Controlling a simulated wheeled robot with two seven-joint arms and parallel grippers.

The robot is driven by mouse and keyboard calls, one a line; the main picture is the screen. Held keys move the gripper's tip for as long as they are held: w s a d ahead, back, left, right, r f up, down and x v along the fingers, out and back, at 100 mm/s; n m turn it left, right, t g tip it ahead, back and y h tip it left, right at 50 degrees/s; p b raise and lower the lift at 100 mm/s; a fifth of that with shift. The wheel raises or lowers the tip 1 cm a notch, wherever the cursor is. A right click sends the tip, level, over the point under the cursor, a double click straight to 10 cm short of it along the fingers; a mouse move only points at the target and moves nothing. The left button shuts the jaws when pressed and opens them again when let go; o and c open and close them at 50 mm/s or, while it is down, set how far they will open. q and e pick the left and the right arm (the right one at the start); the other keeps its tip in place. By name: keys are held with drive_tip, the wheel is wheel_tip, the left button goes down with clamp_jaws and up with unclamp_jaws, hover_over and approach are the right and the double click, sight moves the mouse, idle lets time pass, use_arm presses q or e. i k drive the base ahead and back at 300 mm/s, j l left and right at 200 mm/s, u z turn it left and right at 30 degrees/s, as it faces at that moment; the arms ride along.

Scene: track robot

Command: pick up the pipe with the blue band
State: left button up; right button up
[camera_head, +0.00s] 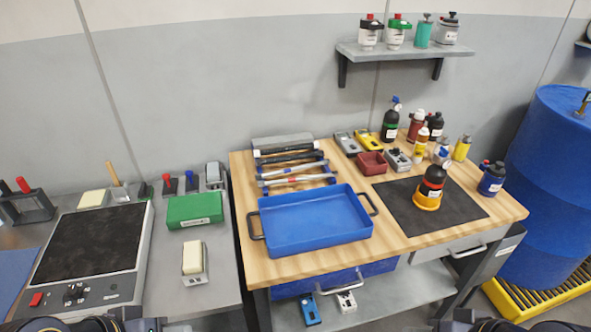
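Several pipes lie side by side across the back left of the wooden table, behind the blue tray. One silver pipe (292,170) shows blue near its ends and seems to be the one with the blue band. A paler pipe (298,180) with a reddish mark lies in front of it, and dark pipes (287,150) lie behind it. The bands are small and hard to tell apart. Dark parts of my arms show at the bottom edge, far from the pipes. The fingers of both grippers are out of frame.
The blue tray (312,246) with black handles stands empty in front of the pipes. A black mat (400,212) holds a dark bottle (432,183) in a yellow ring. Several bottles and a red bin (371,163) stand at the back. A grey bench (215,262) is left.

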sight(326, 161)
drive_tip(key=i+l+u, duration=0.45)
drive_tip(key=u, duration=0.25)
drive_tip(key=i+l+u, duration=0.15)
drive_tip(key=l+u, duration=0.2)
drive_tip(key=l, duration=0.15)
